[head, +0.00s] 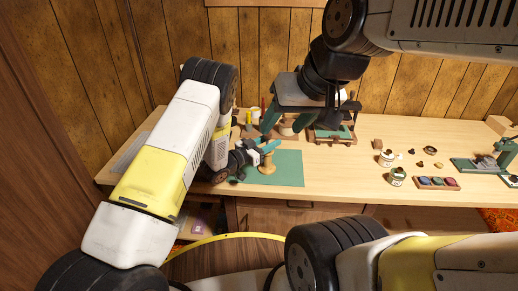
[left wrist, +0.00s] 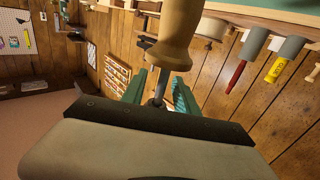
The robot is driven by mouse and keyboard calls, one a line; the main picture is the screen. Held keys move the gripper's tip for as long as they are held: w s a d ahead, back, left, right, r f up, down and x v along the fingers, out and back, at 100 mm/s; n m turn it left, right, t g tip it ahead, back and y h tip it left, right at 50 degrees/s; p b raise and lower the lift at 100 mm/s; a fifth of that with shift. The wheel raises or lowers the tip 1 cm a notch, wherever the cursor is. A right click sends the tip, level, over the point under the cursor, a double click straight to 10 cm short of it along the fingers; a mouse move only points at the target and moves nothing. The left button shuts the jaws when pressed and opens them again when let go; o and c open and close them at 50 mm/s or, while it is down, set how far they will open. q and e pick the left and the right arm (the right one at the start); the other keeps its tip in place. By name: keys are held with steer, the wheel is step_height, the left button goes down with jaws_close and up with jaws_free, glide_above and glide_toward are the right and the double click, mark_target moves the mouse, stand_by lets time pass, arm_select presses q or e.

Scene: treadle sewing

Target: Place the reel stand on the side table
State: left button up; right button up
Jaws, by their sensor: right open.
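The reel stand (head: 267,164) is a pale turned-wood piece at the green mat on the long table. In the left wrist view the reel stand (left wrist: 178,30) is close up, with a thin grey spindle. My left gripper (head: 262,147) is at its upper part. Its teal fingers (left wrist: 160,90) lie on either side of the spindle. The wood hides their tips, so their grip is unclear. My right gripper (head: 287,118) is open and empty above the table, behind the stand. I cannot be sure which surface is the side table; a round wooden top (head: 220,262) shows low in front.
The green mat (head: 290,170) lies under the reel stand. Jars (head: 397,177), a tray of coloured pieces (head: 437,183) and a green machine (head: 478,164) stand to the right. Another wooden spool (head: 286,128) is behind my right gripper. The table's middle front is clear.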

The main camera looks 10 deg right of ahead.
arm_select(q)
steer(key=shift+x, duration=0.9)
jaws_close()
stand_by(0.7)
